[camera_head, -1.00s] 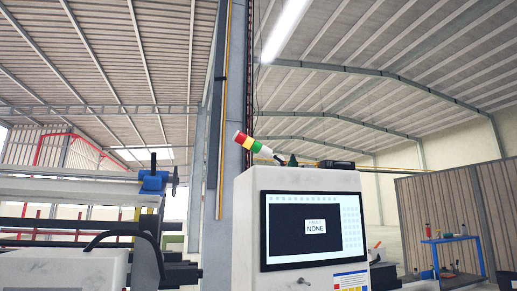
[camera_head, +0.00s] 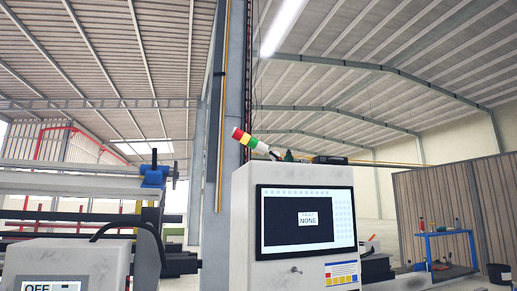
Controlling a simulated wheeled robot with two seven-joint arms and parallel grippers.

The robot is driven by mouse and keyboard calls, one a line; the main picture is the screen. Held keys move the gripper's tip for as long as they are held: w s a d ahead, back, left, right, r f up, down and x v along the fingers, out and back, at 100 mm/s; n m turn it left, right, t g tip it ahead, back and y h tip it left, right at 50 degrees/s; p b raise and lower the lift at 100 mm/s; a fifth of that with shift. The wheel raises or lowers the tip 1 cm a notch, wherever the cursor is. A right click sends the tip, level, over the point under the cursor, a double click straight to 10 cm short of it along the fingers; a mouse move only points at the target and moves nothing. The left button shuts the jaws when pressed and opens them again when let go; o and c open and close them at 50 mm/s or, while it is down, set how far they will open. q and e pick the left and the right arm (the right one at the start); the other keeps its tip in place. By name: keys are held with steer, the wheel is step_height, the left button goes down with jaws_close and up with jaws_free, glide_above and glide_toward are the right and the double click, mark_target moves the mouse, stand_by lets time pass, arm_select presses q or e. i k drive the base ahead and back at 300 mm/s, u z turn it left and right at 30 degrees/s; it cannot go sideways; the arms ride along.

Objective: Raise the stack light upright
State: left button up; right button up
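The stack light (camera_head: 248,140) sits on top of the white control cabinet (camera_head: 240,222). It is tilted, leaning up and to the left, with red at its upper end, then yellow, then green, and a white lower part running down to a dark joint at the cabinet top. Neither of my grippers is in the head view, so nothing of mine touches the stack light here.
A machine frame with a blue clamp (camera_head: 154,176) stands at the left. A grey column (camera_head: 211,130) rises behind the stack light. A blue table (camera_head: 448,248) stands at the far right.

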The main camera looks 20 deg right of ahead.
mark_target(241, 137)
steer(key=z, duration=0.05)
steer(key=k, duration=0.3)
steer(key=u, duration=0.9)
steer(key=i, duration=0.9)
steer(key=u, duration=0.3)
steer(key=i, duration=0.95)
steer(key=z, duration=1.1)
steer(key=i, duration=0.7)
steer(key=z, duration=0.7)
